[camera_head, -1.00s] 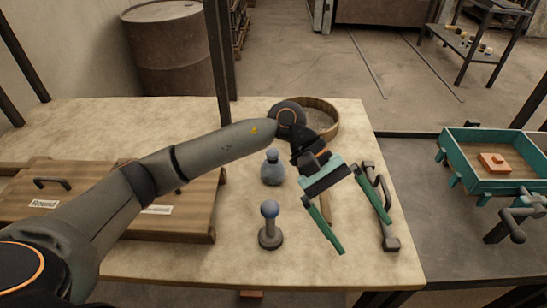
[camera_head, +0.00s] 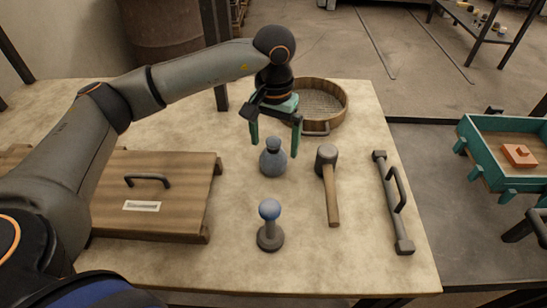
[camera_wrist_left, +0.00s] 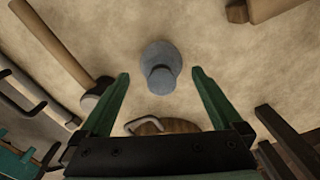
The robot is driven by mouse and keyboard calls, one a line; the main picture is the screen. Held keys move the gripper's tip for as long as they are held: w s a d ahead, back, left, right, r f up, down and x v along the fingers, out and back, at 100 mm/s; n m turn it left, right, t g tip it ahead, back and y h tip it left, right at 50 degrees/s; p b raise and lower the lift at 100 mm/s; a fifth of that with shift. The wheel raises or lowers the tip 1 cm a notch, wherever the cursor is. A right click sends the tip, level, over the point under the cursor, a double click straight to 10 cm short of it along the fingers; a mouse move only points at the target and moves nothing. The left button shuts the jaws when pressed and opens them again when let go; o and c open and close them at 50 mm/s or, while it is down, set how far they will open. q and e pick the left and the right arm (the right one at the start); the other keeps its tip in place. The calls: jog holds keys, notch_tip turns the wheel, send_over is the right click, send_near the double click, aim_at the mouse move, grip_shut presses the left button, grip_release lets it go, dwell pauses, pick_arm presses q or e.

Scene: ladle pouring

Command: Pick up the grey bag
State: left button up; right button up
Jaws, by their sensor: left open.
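The grey bag (camera_head: 273,158) is a small, rounded blue-grey sack with a tied neck, upright on the table. My left gripper (camera_head: 273,148) is open and points down, with its green fingers around or just above the bag's neck in the head view. In the left wrist view the bag (camera_wrist_left: 160,68) lies ahead between the lines of the open fingers (camera_wrist_left: 160,78), and nothing is held. I cannot tell the exact height of the fingertips above the bag. My right gripper is not in view.
A blue-knobbed stand (camera_head: 270,226) is in front of the bag. A mallet (camera_head: 330,185) and a handled bar (camera_head: 393,203) lie to the right. A round wooden sieve (camera_head: 334,103) is behind. A wooden lid (camera_head: 158,196) with a handle is at left. A teal crate (camera_head: 487,178) stands far right.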

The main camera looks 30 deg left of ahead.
aim_at(273, 156)
pick_arm(q)
jog(key=shift+a+f, duration=0.1)
jog(key=shift+f, duration=2.65)
jog(key=c, duration=1.2)
jog(key=shift+r, duration=0.15)
jog(key=shift+c, duration=0.2)
